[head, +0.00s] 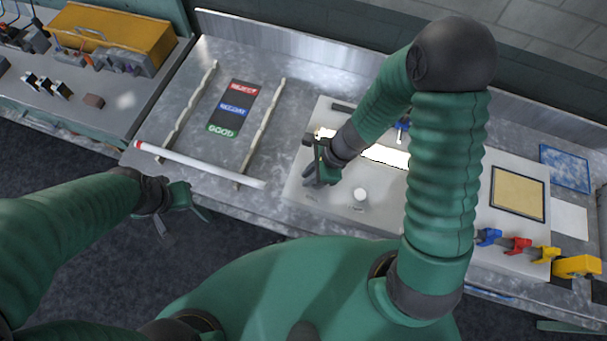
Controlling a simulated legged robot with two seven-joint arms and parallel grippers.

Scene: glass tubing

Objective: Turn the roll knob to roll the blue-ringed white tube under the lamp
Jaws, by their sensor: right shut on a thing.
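My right gripper (319,150) reaches down at the left end of a bright lit strip (385,155) on a pale board. It is shut on a small dark part there, apparently the roll knob (308,139), mostly hidden by the fingers. My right arm covers much of the lit strip, and I cannot make out the blue-ringed white tube. A small blue part (402,125) shows behind the arm. A white tube with a red end (200,165) lies across the front of two rails. My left gripper (181,215) is open and empty off the table's front edge.
A card marked REJECT and GOOD (233,108) lies between the rails. A round white knob (360,194) stands on the pale board. Blue, red and yellow clamps (518,246) line the right front. A yellow box (118,38) stands at the far left.

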